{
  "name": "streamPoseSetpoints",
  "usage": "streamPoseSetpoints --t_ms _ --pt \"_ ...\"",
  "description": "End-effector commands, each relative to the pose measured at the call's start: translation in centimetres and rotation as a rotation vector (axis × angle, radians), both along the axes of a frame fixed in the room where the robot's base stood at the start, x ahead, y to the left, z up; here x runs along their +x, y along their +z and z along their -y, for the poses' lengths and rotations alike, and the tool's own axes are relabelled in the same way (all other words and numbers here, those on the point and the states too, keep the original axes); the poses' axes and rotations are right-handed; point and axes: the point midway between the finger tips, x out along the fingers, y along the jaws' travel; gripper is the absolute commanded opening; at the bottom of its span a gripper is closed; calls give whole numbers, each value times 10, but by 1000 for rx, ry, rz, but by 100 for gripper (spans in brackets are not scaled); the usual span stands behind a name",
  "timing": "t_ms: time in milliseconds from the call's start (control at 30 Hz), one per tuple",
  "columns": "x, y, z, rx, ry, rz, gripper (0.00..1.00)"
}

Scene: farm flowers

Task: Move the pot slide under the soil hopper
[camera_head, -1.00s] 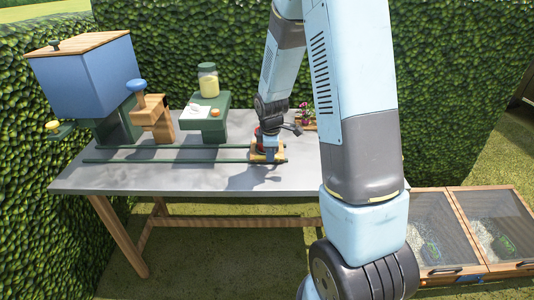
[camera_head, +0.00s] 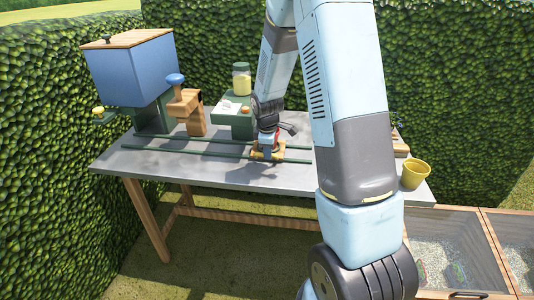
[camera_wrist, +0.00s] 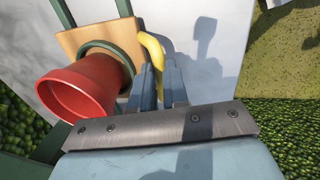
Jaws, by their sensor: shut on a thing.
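The pot slide (camera_head: 267,155) is a small wooden board on two green rails, right of the hopper. In the wrist view the board (camera_wrist: 88,38) carries a red pot (camera_wrist: 85,88) inside a dark green ring, with a curved yellow handle (camera_wrist: 156,52) at its side. My gripper (camera_head: 266,143) is down at the slide; in the wrist view its fingers (camera_wrist: 160,82) are shut on the yellow handle. The blue soil hopper (camera_head: 130,72) with a wooden lid stands at the table's left end, apart from the slide.
The green rails (camera_head: 185,154) run along the grey table (camera_head: 225,175) toward the hopper. A wooden block (camera_head: 190,112) and a green stand (camera_head: 236,124) with a jar (camera_head: 241,78) stand behind them. A yellow pot (camera_head: 415,173) is at the right. The rails left of the slide look clear.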

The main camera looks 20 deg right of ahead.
Motion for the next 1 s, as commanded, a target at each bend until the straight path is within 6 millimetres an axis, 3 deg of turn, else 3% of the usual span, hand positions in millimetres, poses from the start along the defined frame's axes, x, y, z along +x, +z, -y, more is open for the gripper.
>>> streamPoseSetpoints --t_ms 300,333,567,833,1000 --pt "6 4 5 -2 -9 15 0" --pt "6 4 6 -2 -10 15 17" --pt "4 2 5 -1 -11 9 39" --pt "2 2 5 -1 -10 4 40" --pt "1 14 4 -1 -10 8 40"
